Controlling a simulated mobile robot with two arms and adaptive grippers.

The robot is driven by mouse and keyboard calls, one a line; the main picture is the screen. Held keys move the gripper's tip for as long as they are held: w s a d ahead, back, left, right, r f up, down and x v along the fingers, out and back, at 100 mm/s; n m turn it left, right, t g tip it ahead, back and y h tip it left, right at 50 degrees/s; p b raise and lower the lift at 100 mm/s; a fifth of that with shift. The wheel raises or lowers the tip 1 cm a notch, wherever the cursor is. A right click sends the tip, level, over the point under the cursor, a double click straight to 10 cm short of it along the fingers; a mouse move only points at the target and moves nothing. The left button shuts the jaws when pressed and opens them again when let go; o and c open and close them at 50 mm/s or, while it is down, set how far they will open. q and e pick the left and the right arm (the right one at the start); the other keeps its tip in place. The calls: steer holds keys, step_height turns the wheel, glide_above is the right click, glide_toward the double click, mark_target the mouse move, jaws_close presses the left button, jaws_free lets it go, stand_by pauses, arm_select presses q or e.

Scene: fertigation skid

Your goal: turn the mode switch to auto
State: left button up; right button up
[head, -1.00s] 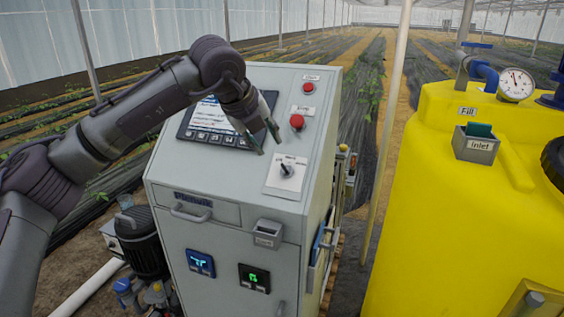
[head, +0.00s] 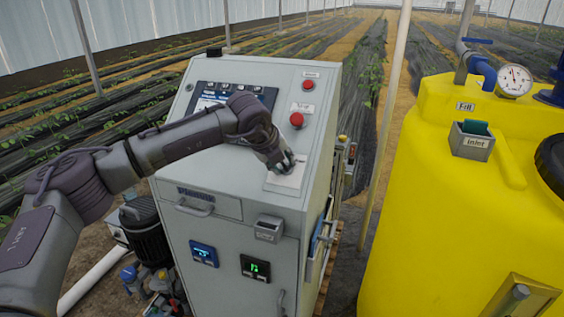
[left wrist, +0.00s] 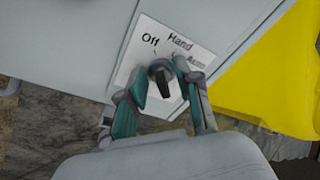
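The mode switch (left wrist: 161,78) is a dark grey knob with a black grip on a white label plate (left wrist: 193,42). The plate reads Off, Hand and a partly blurred Auto. It also shows on the cabinet's sloped panel in the head view (head: 287,183), where my gripper hides the knob. My left gripper (left wrist: 160,82) has its two teal-padded fingers on either side of the knob. The fingers are apart, with a small gap showing on the left; I cannot tell whether the right one touches. Which position the knob points to is not clear. My right gripper is not in view.
A red push button (head: 297,119) and a smaller red one (head: 308,85) sit above the switch. The screen (head: 212,96) is partly behind my left arm. A small grey box (head: 269,228) is below the panel. A yellow tank (head: 430,200) stands right.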

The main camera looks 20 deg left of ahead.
arm_select(q)
jaws_close()
